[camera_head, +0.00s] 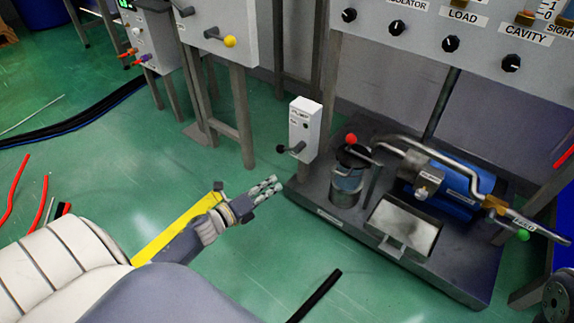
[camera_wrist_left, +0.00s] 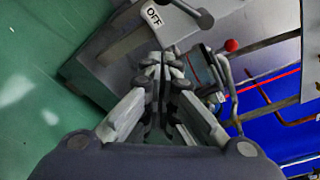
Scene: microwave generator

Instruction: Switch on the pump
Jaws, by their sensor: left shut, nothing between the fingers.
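A white switch box (camera_head: 303,128) with a black-knobbed lever (camera_head: 292,149) stands at the back left corner of the pump's dark base (camera_head: 318,200). The blue pump motor (camera_head: 462,185) sits on that base. My left gripper (camera_head: 272,186) is shut and empty, in front of and below the lever, apart from it. In the left wrist view, the shut fingers (camera_wrist_left: 165,62) point toward a grey face with an OFF label (camera_wrist_left: 155,17) and a dark lever (camera_wrist_left: 188,8) beside it. My right gripper is not in view.
A red-knobbed valve (camera_head: 351,139) and metal pipes (camera_head: 430,152) rise from the base, right of the switch box. A panel with several black knobs (camera_head: 450,43) hangs above. Cabinet legs (camera_head: 243,115) stand behind. Green floor is clear before the base, except a black bar (camera_head: 314,296).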

